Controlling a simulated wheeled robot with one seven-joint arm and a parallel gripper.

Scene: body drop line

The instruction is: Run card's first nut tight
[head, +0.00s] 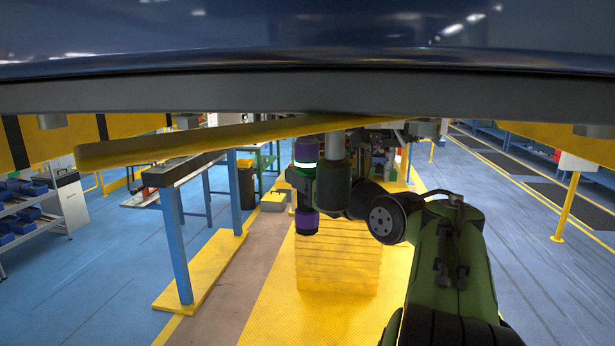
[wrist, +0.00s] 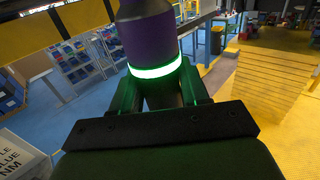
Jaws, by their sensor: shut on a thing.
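A purple cylindrical tool (head: 307,152) with a glowing green-white ring stands upright under the vehicle body. My gripper (head: 303,183) is shut on the tool around its middle, and a purple part shows below the jaws. In the wrist view the tool (wrist: 148,38) rises between my green fingers (wrist: 158,97), with its lit ring just above them. Its top end runs out of the wrist view. A white card (wrist: 20,157) with partly cut-off text, "LUE" and "NM" among it, shows at the lower left of the wrist view. I cannot make out any nut.
A dark blue vehicle body (head: 300,35) hangs low across the top, with a long yellow beam (head: 220,140) beneath it. A stepped yellow stack (head: 338,262) stands behind my gripper. A blue-legged bench (head: 176,240) is at left, with bin shelves (head: 28,212) beyond.

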